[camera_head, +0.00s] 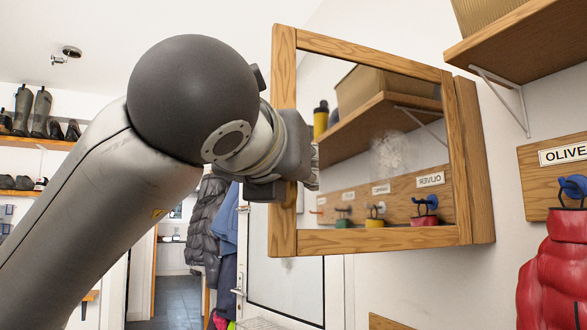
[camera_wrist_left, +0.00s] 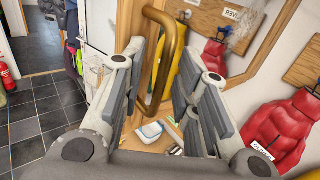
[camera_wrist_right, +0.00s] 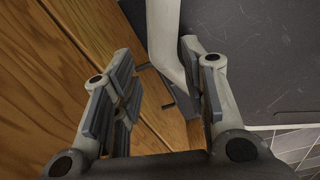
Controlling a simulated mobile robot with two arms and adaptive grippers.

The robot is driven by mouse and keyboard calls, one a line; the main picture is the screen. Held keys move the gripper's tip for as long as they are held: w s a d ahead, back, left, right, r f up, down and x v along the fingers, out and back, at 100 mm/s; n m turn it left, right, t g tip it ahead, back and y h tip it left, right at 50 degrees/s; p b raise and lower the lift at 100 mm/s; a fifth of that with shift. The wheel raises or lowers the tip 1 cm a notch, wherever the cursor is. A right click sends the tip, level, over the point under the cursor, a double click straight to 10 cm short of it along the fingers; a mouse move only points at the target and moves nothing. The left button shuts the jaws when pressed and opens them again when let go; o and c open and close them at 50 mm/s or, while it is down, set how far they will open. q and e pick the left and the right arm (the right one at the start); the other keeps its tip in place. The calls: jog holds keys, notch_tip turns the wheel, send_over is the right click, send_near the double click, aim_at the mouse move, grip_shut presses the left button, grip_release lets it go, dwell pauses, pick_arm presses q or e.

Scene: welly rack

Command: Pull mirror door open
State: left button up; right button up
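The wood-framed mirror door (camera_head: 385,238) stands swung out at an angle from its cabinet (camera_head: 482,165), its left edge out towards me. Its mirror reflects the shelf and the coat hooks. My left gripper (camera_head: 305,165) is at the door's left edge, where the brass handle is mostly hidden behind it. In the left wrist view, the gripper (camera_wrist_left: 165,90) has its fingers apart, with the bronze bar handle (camera_wrist_left: 168,62) between them and gaps visible on both sides. In the right wrist view, my right gripper (camera_wrist_right: 160,95) is open and empty, with wood and a grey metal part beyond it.
A shelf (camera_head: 525,40) on a metal bracket juts out at the upper right. Below it, a red puffer vest (camera_head: 555,270) hangs from a hook on the OLIVE board. Dark coats (camera_head: 208,225) hang behind my left arm. A dark tiled floor (camera_wrist_left: 40,125) shows in the left wrist view.

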pick_arm(q)
jog(key=v, duration=1.2)
